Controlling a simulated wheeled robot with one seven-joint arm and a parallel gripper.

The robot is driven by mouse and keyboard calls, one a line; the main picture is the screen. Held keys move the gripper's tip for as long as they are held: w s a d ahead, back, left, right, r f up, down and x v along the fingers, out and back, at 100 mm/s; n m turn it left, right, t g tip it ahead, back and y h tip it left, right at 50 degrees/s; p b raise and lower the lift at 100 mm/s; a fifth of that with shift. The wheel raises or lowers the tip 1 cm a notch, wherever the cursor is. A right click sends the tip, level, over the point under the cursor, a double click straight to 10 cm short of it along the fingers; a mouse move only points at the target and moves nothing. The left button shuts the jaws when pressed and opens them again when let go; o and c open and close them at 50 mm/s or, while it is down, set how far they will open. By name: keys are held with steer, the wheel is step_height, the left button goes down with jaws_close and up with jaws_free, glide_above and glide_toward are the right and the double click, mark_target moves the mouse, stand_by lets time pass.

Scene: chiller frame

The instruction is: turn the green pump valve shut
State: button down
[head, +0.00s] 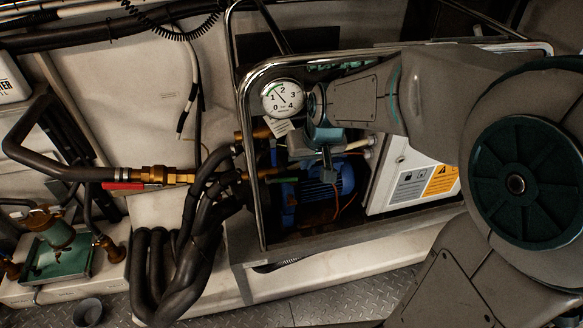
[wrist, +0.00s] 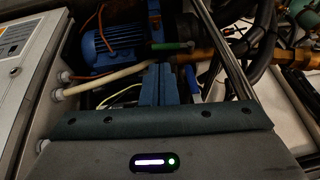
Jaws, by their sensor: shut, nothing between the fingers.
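The green pump valve handle (head: 285,180) lies roughly level inside the metal frame, in front of the blue pump motor and roughly in line with the brass pipe fitting. In the wrist view the green handle (wrist: 172,46) shows just beyond my fingertips, left of the brass fitting (wrist: 205,53). My gripper (head: 327,172) points down in front of the blue motor, to the right of the handle. In the wrist view my gripper (wrist: 159,68) has its fingers together with nothing between them. I see no clear contact with the handle.
A chrome tube frame (head: 246,150) surrounds the pump. A pressure gauge (head: 282,98) sits above, the blue motor (head: 330,183) behind, and a white labelled box (head: 415,178) to the right. Black hoses (head: 195,215) and a red-handled valve (head: 130,186) are at left.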

steer(key=b, duration=0.2)
glide_toward(288, 179)
steer(key=x, duration=0.6)
steer(key=shift+w+f, duration=0.25)
steer(key=shift+f+b, duration=0.1)
steer(key=shift+b, duration=0.3)
steer(key=shift+f+b, duration=0.1)
steer(key=shift+b, duration=0.6)
